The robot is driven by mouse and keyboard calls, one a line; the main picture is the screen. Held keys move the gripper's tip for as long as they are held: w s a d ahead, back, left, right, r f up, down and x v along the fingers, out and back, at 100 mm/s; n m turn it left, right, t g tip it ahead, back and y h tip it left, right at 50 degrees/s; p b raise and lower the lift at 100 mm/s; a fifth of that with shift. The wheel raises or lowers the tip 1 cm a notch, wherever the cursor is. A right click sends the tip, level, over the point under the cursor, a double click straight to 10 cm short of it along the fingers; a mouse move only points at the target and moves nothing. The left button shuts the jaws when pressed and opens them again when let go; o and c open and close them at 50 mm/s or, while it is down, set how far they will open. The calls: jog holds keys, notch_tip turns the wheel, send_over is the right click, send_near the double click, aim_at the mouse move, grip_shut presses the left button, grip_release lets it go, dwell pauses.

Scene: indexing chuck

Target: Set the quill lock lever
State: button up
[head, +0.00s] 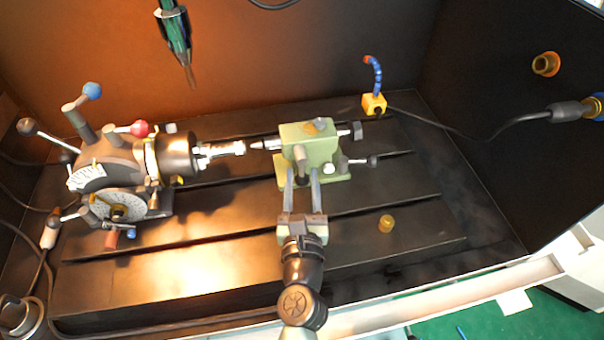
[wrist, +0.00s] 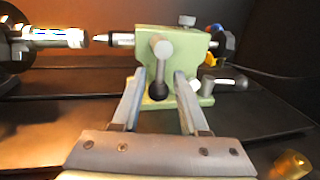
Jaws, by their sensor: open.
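The green tailstock (head: 325,134) stands on the dark slotted table, and it fills the middle of the wrist view (wrist: 185,48). On its front a lever (wrist: 159,72) with a grey rounded end at the top and a dark knob at the bottom hangs down. I take this for the quill lock lever; it shows smaller in the head view (head: 299,154). My gripper (head: 301,174) is open in front of the tailstock. In the wrist view its two fingers (wrist: 160,78) stand on either side of the lever, with gaps visible. Contact with it cannot be told.
The indexing head (head: 110,165) with its chuck (head: 178,157) and several levers stands left. Another dark-knobbed lever (head: 362,161) sticks out right of the tailstock. A yellow block with a blue hose (head: 374,103) stands behind right. A brass piece (head: 386,223) lies on the table right of my gripper.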

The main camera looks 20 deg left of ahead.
jog(key=shift+w+a, duration=0.15)
jog(key=shift+w, duration=0.2)
grip_shut()
dwell(1.3)
